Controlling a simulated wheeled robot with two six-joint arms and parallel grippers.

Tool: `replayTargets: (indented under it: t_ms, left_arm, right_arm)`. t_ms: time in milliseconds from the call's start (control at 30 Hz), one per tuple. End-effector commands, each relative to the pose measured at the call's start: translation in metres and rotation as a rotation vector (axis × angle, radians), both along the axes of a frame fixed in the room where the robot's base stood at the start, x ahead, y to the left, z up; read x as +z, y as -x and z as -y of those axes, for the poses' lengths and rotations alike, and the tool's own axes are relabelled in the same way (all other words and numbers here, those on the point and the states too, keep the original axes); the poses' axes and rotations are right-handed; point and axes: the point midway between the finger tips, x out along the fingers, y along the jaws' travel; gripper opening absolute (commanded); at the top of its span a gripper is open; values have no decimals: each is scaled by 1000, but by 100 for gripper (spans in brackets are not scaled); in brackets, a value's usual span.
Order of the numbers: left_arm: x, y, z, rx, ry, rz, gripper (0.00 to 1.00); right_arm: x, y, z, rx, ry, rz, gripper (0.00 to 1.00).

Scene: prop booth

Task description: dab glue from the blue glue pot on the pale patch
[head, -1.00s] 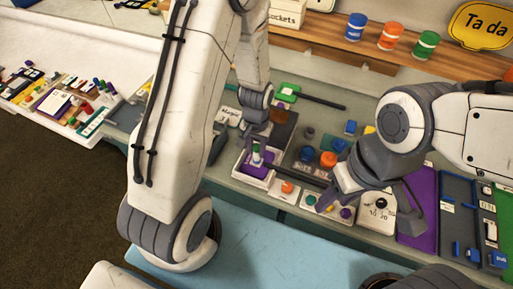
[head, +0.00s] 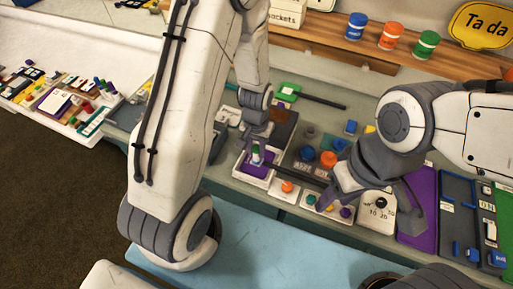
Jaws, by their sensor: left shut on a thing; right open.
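A blue pot (head: 307,153) stands on the grey work table beside an orange pot (head: 328,160); another blue one (head: 339,145) is close by. I cannot tell for certain which is the glue pot. My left gripper (head: 257,141) points down, shut on a small white and green piece (head: 256,154) over a white tray with a purple inside (head: 246,168). My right gripper (head: 372,205) is open above the table's front part, with a white dial box (head: 379,212) showing between its fingers. I cannot make out the pale patch.
A dark rod (head: 296,172) lies between the tray and my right gripper. White blocks with coloured knobs (head: 287,187) line the front edge. A purple board (head: 421,205) and blue-framed panels (head: 458,205) are at right. Blue, orange and green tins (head: 391,36) stand on the back shelf.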

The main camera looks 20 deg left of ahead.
Motion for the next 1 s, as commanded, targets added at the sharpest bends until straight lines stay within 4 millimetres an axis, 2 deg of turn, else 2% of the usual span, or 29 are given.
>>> replayTargets:
  t_ms: [433, 1000]
  left_arm:
    - [0, -11, 0, 0, 0, 0, 0]
    - [0, 1, 0, 0, 0, 0, 0]
  right_arm:
    - [2, 0, 0, 0, 0, 0, 50]
    - [2, 0, 0, 0, 0, 0, 50]
